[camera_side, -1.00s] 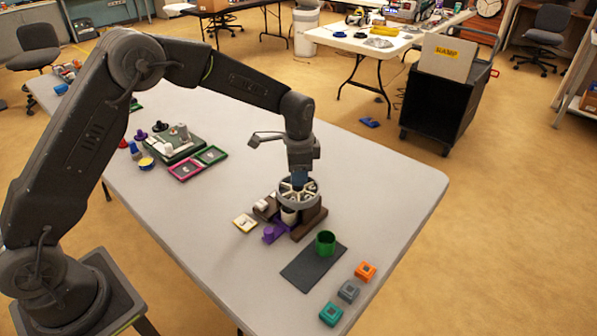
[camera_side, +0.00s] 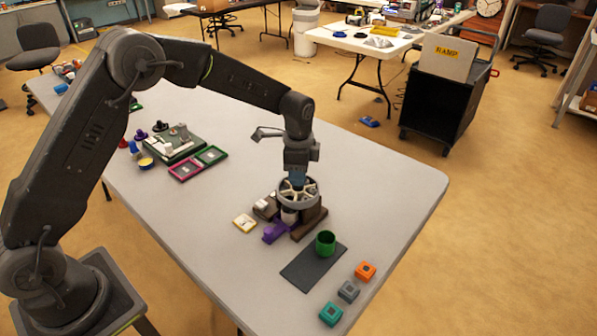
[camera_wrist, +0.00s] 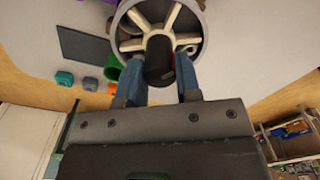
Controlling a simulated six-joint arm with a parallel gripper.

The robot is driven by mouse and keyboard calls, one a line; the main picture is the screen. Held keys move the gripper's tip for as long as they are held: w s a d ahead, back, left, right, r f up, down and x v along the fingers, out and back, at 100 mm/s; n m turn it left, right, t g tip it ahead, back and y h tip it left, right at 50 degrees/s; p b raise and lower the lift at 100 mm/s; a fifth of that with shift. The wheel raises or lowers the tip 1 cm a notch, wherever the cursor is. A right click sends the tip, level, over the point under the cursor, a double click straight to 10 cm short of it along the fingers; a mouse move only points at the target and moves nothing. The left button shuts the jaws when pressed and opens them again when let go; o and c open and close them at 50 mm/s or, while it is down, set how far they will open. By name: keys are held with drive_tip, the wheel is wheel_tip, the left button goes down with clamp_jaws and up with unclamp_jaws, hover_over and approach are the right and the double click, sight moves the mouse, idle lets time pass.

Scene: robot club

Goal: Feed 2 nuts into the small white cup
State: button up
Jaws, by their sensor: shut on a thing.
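A round dispenser wheel (camera_side: 298,192) with pale spokes and a grey rim stands on a dark brown base (camera_side: 310,222). In the wrist view the wheel (camera_wrist: 133,22) shows open compartments and a dark central knob (camera_wrist: 159,62). My gripper (camera_wrist: 160,78) has its blue fingers on either side of this knob, shut on it. In the side view my gripper (camera_side: 298,178) points straight down over the wheel. The small white cup (camera_side: 289,215) is under the wheel, mostly hidden. A small grey ring-like piece, perhaps a nut, shows in the wheel's right compartment in the wrist view.
A purple part (camera_side: 275,232) lies at the base's front left, with a yellow-edged tile (camera_side: 244,222) beside it. A green cup (camera_side: 325,243) stands on a dark mat (camera_side: 305,268). Orange (camera_side: 365,271), grey (camera_side: 348,291) and teal (camera_side: 331,314) blocks sit near the table's edge.

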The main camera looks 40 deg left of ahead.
drive_tip(key=o, duration=0.9)
drive_tip(key=shift+r, duration=7)
